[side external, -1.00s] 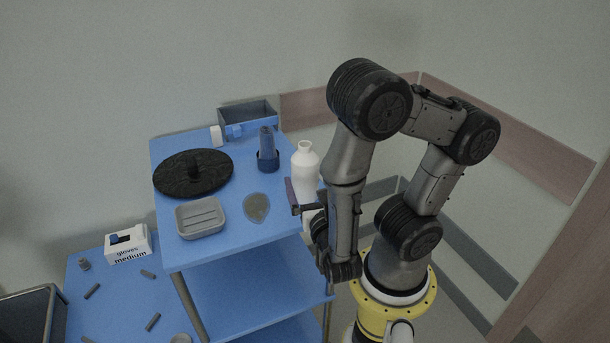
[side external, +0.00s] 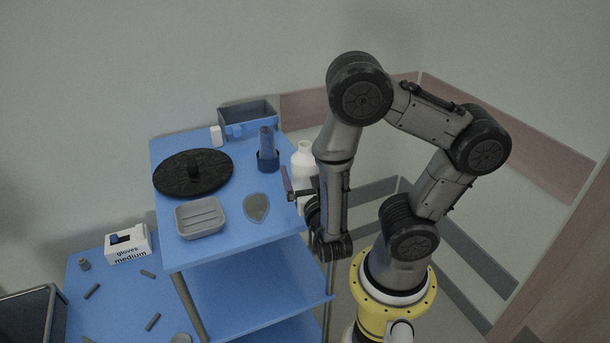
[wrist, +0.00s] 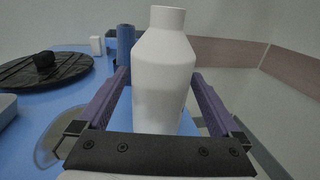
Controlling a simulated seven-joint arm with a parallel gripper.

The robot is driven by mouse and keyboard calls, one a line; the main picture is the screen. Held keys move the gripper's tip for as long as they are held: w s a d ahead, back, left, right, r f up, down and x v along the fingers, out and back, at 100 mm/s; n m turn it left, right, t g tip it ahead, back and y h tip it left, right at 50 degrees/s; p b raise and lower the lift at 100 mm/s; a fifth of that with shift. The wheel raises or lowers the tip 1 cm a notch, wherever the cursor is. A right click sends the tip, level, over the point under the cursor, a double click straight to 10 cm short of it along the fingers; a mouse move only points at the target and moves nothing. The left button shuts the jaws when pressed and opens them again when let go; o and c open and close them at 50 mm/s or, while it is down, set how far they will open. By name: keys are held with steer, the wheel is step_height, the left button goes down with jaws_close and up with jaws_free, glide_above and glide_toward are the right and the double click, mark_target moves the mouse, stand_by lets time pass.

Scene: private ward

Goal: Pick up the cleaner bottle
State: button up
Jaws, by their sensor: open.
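The cleaner bottle (side external: 303,163) is white with a short neck and stands upright near the right edge of the blue cart top. My arm hides part of it in the side view. In the wrist view the bottle (wrist: 164,80) stands large and central between the two purple fingers of my gripper (wrist: 161,95). The fingers are spread, with a gap visible on each side of the bottle. In the side view my gripper (side external: 291,186) is level with the bottle's lower body, with one finger showing on its near left side.
On the cart top (side external: 225,248) are a black round turntable (side external: 215,178), a grey soap dish (side external: 200,218), a grey oval disc (side external: 256,208), a blue cylindrical item (side external: 267,145) and a grey-blue bin (side external: 248,118). A gloves box (side external: 128,244) sits on the lower table. The wall is behind.

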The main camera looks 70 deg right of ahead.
steer(key=shift+x, duration=1.35)
steer(key=c, duration=1.4)
steer(key=shift+r, duration=0.15)
